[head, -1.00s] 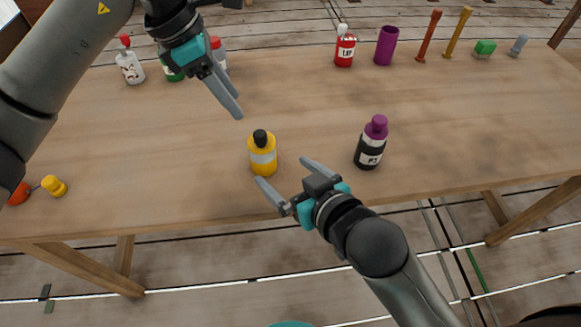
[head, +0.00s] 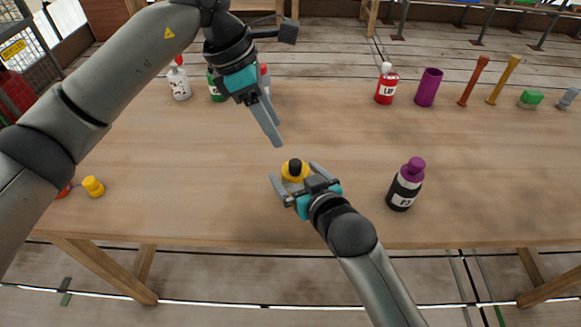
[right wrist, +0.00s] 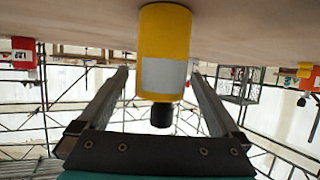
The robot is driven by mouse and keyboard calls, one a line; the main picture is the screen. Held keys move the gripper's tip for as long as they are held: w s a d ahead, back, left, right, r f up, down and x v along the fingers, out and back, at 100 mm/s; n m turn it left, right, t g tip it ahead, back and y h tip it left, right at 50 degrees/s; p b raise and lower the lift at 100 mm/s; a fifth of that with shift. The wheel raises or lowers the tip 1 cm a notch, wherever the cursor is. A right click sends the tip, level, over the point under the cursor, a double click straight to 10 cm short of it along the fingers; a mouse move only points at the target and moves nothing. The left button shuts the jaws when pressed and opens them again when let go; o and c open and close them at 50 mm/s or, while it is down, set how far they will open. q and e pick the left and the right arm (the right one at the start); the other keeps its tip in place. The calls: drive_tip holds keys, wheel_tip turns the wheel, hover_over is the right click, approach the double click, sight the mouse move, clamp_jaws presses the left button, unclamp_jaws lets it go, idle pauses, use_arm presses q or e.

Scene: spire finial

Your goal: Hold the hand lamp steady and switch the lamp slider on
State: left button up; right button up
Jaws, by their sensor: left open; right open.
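A yellow bottle-shaped thing (head: 293,174) with a black top and grey band stands upright on the table. I cannot tell whether it is the hand lamp, and I make out no slider. My right gripper (head: 294,183) is open, with its fingers on either side of it. In the right wrist view the yellow thing (right wrist: 165,45) sits between the fingers (right wrist: 160,95), with gaps on both sides; its black top points down the picture. My left gripper (head: 275,140) is open and empty, just behind and left of it, fingers pointing down.
The wooden table (head: 180,215) has free room left and right of the yellow thing. A black bottle with a purple cap (head: 406,184) stands to the right. Along the back stand a red bottle (head: 386,87), a purple cup (head: 428,88) and a white bottle (head: 179,82).

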sight(290, 168)
drive_tip(key=shift+x, duration=1.85)
drive_tip(key=shift+c, duration=0.2)
